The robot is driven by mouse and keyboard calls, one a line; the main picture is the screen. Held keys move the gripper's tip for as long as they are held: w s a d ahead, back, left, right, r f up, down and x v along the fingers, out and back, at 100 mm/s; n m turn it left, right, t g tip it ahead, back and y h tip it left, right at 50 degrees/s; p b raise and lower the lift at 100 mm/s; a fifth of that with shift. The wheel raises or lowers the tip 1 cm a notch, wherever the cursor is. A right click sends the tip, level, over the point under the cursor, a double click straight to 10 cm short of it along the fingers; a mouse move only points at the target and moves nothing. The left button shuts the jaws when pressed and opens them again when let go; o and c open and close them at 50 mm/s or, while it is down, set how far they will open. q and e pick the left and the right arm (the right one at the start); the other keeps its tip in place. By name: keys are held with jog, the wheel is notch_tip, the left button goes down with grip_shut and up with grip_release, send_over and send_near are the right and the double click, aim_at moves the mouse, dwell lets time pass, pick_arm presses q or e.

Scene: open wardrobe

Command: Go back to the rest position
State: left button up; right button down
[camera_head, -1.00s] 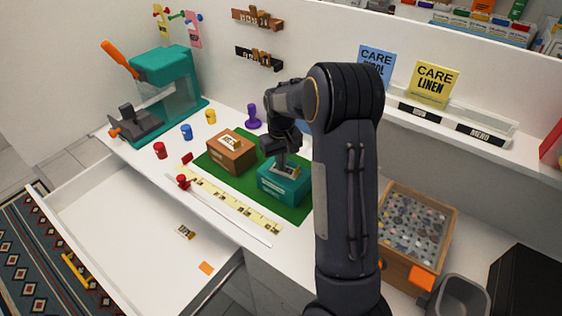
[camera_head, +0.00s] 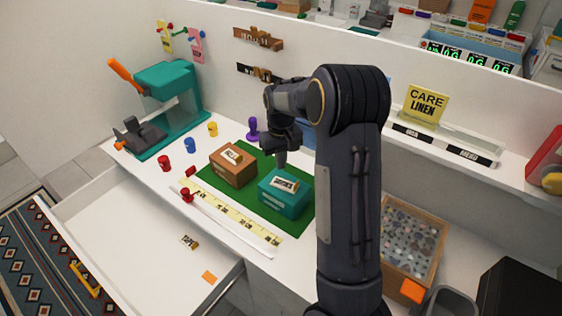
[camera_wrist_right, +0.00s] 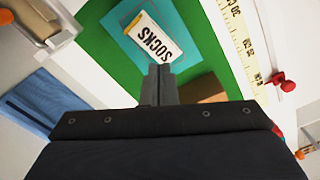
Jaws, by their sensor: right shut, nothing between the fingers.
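My right gripper (camera_head: 281,158) is shut and empty, above the back edge of the teal box on the green mat. In the right wrist view its fingertips (camera_wrist_right: 160,70) are together just below a white label reading "SOCKS" (camera_wrist_right: 152,36). That label lies on top of the teal box (camera_head: 284,202). A brown box (camera_head: 233,168) with its own label stands to its left on the green mat (camera_head: 240,200). My right arm hides part of the counter. My left gripper is not in view.
A yellow tape strip (camera_head: 232,210) lies before the mat. A teal press (camera_head: 170,95) stands at the left. An open white drawer (camera_head: 130,235) juts out in front. A wooden tray of small pieces (camera_head: 412,235) is right of my arm. A yellow "CARE LINEN" card (camera_head: 426,104) stands behind.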

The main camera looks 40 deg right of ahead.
jog(key=shift+r, duration=0.15)
dwell(0.4)
jog(key=s+a+r+t+y+b, duration=0.1)
jog(key=s+a+r+t+y, duration=0.1)
jog(key=s+a+r, duration=0.5)
jog(key=s+a+r+t+y+b, duration=0.1)
jog(key=s+a+r+t, duration=0.15)
jog(key=s+a, duration=0.7)
jog(key=s+a+f+n+t, duration=0.1)
jog(key=s+a+f, duration=0.1)
jog(key=s, duration=0.6)
jog(key=shift+s+a+y, duration=0.15)
jog(key=shift+a+y, duration=0.25)
jog(key=shift+a, duration=0.35)
